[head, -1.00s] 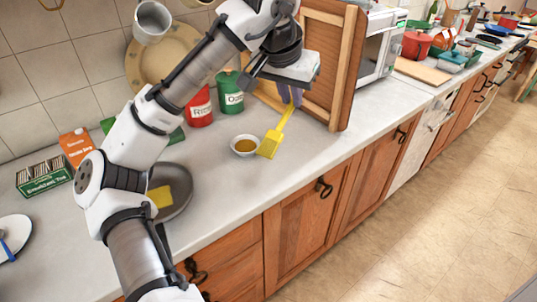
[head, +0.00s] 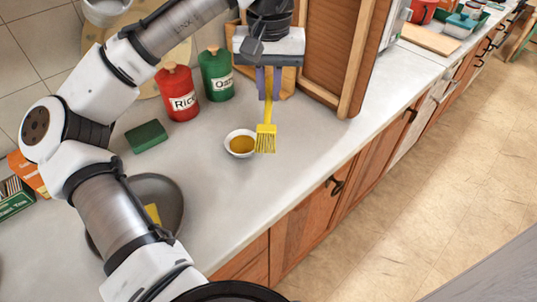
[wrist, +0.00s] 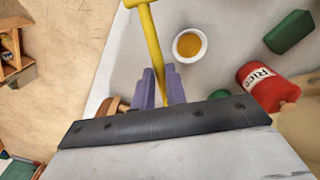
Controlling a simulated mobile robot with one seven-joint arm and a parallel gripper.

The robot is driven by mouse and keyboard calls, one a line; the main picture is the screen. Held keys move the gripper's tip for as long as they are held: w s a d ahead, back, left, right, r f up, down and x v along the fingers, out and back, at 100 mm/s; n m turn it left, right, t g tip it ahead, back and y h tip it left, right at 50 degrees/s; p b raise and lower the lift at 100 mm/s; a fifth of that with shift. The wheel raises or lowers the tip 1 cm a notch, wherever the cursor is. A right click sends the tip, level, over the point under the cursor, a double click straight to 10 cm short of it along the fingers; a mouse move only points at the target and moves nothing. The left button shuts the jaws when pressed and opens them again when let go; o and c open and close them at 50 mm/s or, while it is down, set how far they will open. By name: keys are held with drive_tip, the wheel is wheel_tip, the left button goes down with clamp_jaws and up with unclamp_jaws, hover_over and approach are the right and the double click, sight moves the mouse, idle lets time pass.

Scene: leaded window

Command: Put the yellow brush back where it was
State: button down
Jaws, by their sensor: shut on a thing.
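My gripper (head: 267,90) is shut on the yellow brush (head: 266,138), near its handle. The brush hangs with its wide bristle end down. In the head view the bristles are just right of a small white bowl (head: 231,151) of golden-brown sauce and overlap its rim edge in the picture. In the wrist view the brush (wrist: 152,40) runs up from between the purple fingers (wrist: 160,88), and the bowl (wrist: 176,52) is apart, to its right. The top of the brush is cut off there. I cannot tell how high the bristles are above the counter.
A red rice canister (head: 178,93) and a green canister (head: 217,75) stand behind the bowl. A wooden cabinet (head: 325,50) stands close on the right. A green block (head: 147,136) and a dark pan (head: 172,198) are to the left. The counter front is clear.

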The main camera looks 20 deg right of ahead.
sight(269, 162)
wheel_tip(269, 162, down, 18)
drive_tip(key=shift+r+p, duration=0.15)
drive_tip(key=shift+p, duration=0.75)
drive_tip(key=c, duration=1.4)
unclamp_jaws()
drive_tip(key=shift+c, duration=0.2)
wheel_tip(269, 162, up, 12)
drive_tip(key=b, duration=0.2)
